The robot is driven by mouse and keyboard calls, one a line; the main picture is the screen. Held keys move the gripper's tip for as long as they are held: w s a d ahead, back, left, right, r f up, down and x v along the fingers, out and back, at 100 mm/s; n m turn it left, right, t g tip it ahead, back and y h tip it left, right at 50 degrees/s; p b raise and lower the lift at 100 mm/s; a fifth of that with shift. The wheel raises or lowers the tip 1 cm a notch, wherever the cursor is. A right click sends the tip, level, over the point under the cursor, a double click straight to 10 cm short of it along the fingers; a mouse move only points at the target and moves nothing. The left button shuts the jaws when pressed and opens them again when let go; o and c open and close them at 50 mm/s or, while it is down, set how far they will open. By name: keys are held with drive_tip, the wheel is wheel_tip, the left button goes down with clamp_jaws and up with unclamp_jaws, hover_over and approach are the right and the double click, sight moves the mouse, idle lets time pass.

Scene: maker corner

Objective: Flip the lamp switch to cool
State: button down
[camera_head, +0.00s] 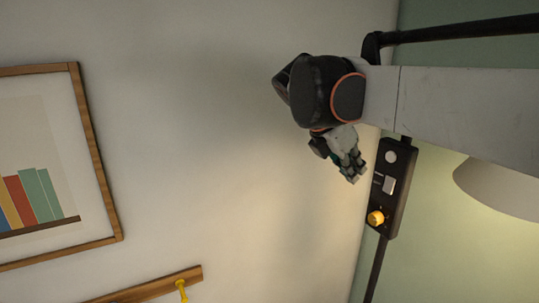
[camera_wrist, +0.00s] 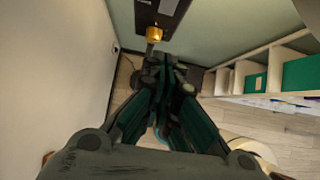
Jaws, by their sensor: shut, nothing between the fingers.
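The black switch box (camera_head: 399,160) is on a dark pole at the right of the head view. It has a white round button (camera_head: 391,157), a pale rocker switch (camera_head: 389,184) and a yellow knob (camera_head: 376,218). I cannot read which way the rocker is set. My gripper (camera_head: 356,176) is shut and empty, just left of the box in the picture; contact cannot be told. In the wrist view the fingertips (camera_wrist: 167,62) are below the yellow knob (camera_wrist: 154,33), and the box (camera_wrist: 146,16) is cut off by the top edge.
The white lamp shade (camera_head: 505,188) is right of the box, glowing warm. A framed picture (camera_head: 108,190) and a wooden rail (camera_head: 150,287) with a yellow hook are on the wall at left. In the wrist view, white shelves (camera_wrist: 255,57) with green boxes stand at right.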

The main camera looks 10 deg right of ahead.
sight(389, 185)
drive_tip(key=shift+w+f, duration=0.1)
drive_tip(key=shift+f, duration=0.05)
drive_tip(key=x, duration=0.4)
drive_tip(key=d+r+p+x, duration=0.1)
drive_tip(key=x, duration=0.3)
drive_tip(key=d+p+x, duration=0.1)
drive_tip(key=x, duration=0.3)
drive_tip(key=shift+w+d+r, duration=0.1)
drive_tip(key=shift+w+d, duration=0.2)
drive_tip(key=shift+w, duration=0.15)
drive_tip(key=shift+w+d+f+b, duration=0.1)
drive_tip(key=shift+d+f+b, duration=0.15)
drive_tip(key=shift+d+b, duration=0.05)
drive_tip(key=shift+r, duration=0.2)
